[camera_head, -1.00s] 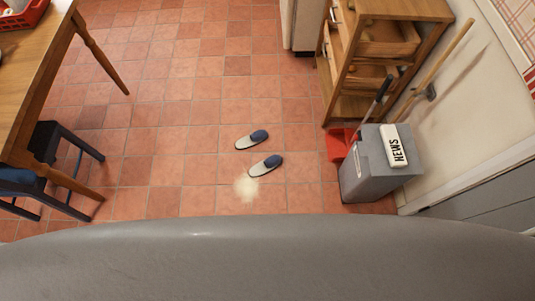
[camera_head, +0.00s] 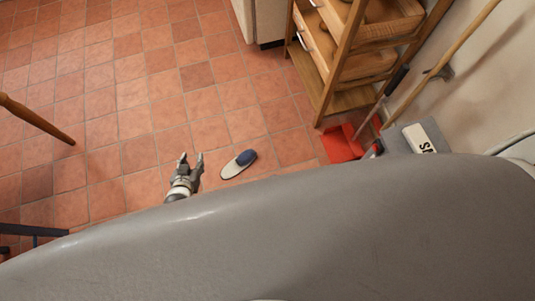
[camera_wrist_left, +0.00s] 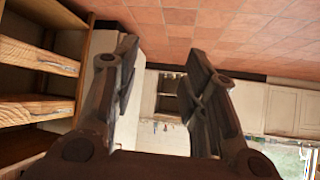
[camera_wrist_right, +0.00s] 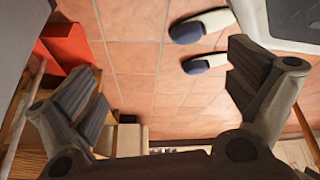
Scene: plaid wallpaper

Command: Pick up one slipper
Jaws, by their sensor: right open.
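A slipper (camera_head: 230,168) with a blue toe and pale sole lies flat on the tiled floor in the head view. Both slippers show in the right wrist view, one higher (camera_wrist_right: 203,25) and one below it (camera_wrist_right: 203,63), lying apart from each other. My left gripper (camera_head: 190,158) is open and empty, to the left of the visible slipper and not touching it. In its wrist view, nothing is between its fingers (camera_wrist_left: 162,60). My right gripper (camera_wrist_right: 165,85) is open and empty; the slippers lie beyond its fingers. The second slipper is hidden in the head view.
A red dustpan (camera_head: 340,145) lies by a wooden shelf unit (camera_head: 322,95) on the right. A grey bin (camera_head: 397,141) with a white sign (camera_head: 425,135) stands beside it, mostly hidden. A wooden leg (camera_head: 40,122) stands left. The upper middle floor is clear.

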